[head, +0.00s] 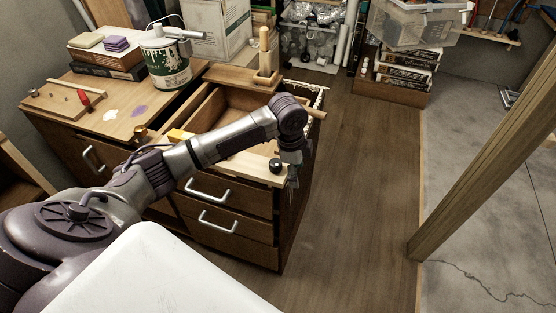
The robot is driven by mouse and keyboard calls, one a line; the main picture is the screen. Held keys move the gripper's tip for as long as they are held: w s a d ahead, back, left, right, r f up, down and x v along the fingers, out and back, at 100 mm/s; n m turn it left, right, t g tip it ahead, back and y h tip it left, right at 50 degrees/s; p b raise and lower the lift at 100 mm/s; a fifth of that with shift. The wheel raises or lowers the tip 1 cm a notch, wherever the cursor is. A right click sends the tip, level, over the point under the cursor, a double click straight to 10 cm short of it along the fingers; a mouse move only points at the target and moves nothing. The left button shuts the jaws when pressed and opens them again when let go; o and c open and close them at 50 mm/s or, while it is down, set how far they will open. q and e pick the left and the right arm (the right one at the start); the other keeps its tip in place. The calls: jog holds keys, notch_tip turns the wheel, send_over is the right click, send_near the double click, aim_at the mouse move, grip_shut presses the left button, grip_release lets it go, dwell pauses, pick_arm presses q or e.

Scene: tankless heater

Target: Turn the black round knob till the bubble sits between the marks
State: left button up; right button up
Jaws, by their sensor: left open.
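A small black round knob (275,165) shows at the front edge of the pale board over the drawer unit. My left arm reaches across from the left, and my left gripper (292,172) points down just right of the knob, at the unit's front right corner. It is small and dark here, with nothing visible held in it; whether it touches the knob I cannot tell. A yellow piece (180,134) lies partly behind my arm. I cannot make out a bubble or marks. My right gripper is out of view.
The drawer unit (228,228) has silver handles. A wooden worktop (80,100) at left bears a paint can (165,62), boxes and a red-handled tool (84,98). A wooden post (490,140) slants at right. The floor (365,190) between unit and post is clear.

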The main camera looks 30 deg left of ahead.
aim_at(276, 162)
pick_arm(q)
jog(key=a+r+m+g+y, duration=0.1)
jog(key=a+r+m, duration=0.35)
jog(key=r, duration=0.95)
jog(key=shift+n, duration=0.85)
jog(key=f, duration=0.4)
jog(key=a+f+p, duration=0.1)
jog(key=f, duration=0.4)
jog(key=a+f+p, duration=0.1)
jog(key=f, duration=0.4)
jog(key=shift+s+f, duration=0.1)
jog(key=shift+s, duration=0.1)
jog(key=c, duration=1.1)
